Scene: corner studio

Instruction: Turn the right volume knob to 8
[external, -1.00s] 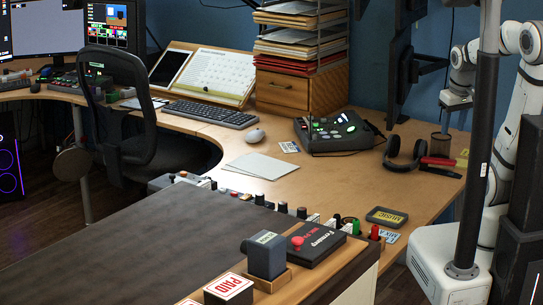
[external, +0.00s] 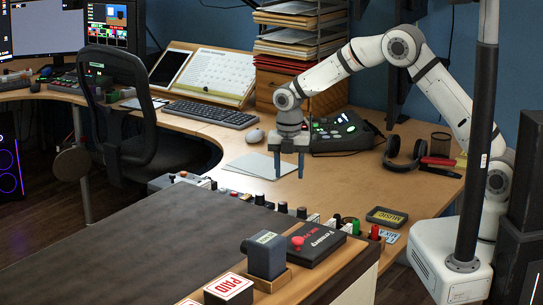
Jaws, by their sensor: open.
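My gripper (external: 289,172) is in the middle of the external view, pointing down with its two dark fingers apart and nothing between them. It hangs in front of the black control box with lit buttons (external: 340,133) and beyond the row of small controls. Small dark knobs, one of them here (external: 283,207) and another to its right (external: 302,212), stand along the far edge of the dark-topped desk. I cannot tell which is the right volume knob. Markings and knob angles are too small to read.
A pole (external: 474,150) stands in front of my arm. Headphones (external: 404,155) and a red-handled tool (external: 438,162) lie on the wooden desk. White sheets (external: 262,166) lie behind my gripper.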

